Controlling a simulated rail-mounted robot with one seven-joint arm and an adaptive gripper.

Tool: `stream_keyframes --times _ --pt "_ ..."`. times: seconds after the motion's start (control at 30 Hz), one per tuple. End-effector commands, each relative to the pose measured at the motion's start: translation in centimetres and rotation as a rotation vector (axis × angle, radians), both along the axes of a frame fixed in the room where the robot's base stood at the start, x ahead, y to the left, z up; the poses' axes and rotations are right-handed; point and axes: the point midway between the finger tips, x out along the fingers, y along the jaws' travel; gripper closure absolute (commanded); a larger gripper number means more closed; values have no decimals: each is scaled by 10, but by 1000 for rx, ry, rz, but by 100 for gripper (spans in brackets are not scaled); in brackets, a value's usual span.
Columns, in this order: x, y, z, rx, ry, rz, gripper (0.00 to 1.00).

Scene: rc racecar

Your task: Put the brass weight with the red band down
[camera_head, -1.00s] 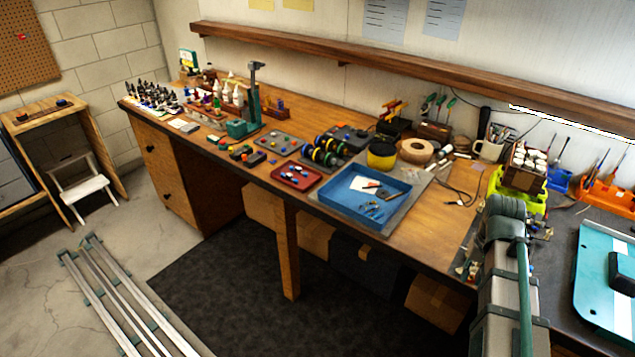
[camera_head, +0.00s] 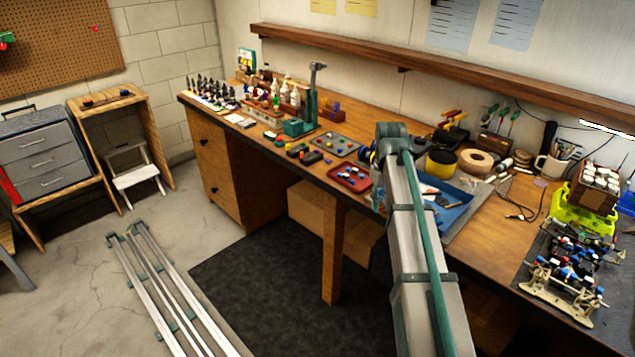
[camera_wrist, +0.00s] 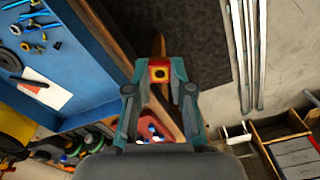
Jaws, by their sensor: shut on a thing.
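In the wrist view the brass weight with the red band (camera_wrist: 159,72) is held between the fingertips of my gripper (camera_wrist: 159,80).
My arm crosses in front of the blue tray (camera_head: 462,222), which holds tools. A red tray (camera_head: 337,186) with small parts is just left of it. Bottles, dark figures and a green stand (camera_head: 297,128) crowd the bench's far end.

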Motion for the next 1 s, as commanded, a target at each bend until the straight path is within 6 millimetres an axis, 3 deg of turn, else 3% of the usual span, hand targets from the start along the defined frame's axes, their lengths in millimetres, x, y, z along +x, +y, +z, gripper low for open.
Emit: stream_keyframes --times 0.03,0.13,0.43,0.57,0.87,1.0 --pt "29 -2 10 -1 -1 62 100" --pt "58 -4 28 -1 -1 193 100" --pt "97 -7 53 0 2 395 100" --pt "115 -6 49 1 4 407 100" --pt "182 -2 21 1 4 403 100" --pt "201 0 -5 1 4 403 100"
